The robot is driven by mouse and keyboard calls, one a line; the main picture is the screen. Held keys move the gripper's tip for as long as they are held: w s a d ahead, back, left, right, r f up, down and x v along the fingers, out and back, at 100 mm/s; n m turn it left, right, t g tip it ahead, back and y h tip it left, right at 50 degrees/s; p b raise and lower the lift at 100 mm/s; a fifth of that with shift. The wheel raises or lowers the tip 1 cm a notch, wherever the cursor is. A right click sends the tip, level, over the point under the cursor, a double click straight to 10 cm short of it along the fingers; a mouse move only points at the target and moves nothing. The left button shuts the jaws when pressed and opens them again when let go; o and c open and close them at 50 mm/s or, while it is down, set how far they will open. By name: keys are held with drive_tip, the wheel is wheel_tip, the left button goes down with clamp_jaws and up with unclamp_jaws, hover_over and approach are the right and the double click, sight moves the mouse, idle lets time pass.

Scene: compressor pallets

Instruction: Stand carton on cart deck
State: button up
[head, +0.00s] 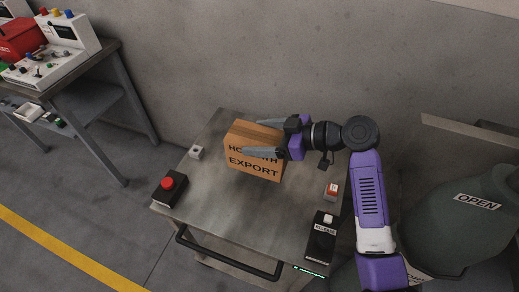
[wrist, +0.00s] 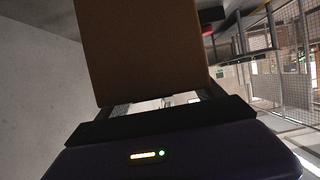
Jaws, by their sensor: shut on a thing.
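The carton (head: 256,163) is a brown box with black lettering that includes "EXPORT" on the face toward the head camera. It appears upright over the grey cart deck (head: 212,208); I cannot tell whether its base touches the deck. My gripper (head: 255,138) reaches in from the right and is shut on the carton, with one finger across its front face and the other along its top rear. In the wrist view the carton (wrist: 142,50) fills the upper middle, between the fingers, and hides what lies behind it.
A workbench (head: 92,62) stands at left. A dark green tank marked "OPEN" (head: 450,235) is at right.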

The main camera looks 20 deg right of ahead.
drive_tip(key=shift+f, duration=2.6)
drive_tip(key=shift+f, duration=0.2)
drive_tip(key=o, duration=2.1)
drive_tip(key=shift+r, duration=0.15)
drive_tip(key=shift+s+d+r, duration=0.1)
drive_tip(key=shift+s+d, duration=0.05)
drive_tip(key=shift+d, duration=0.05)
drive_tip(key=v, duration=1.1)
drive_tip(key=shift+s+b, duration=0.2)
drive_tip(key=shift+b, duration=0.2)
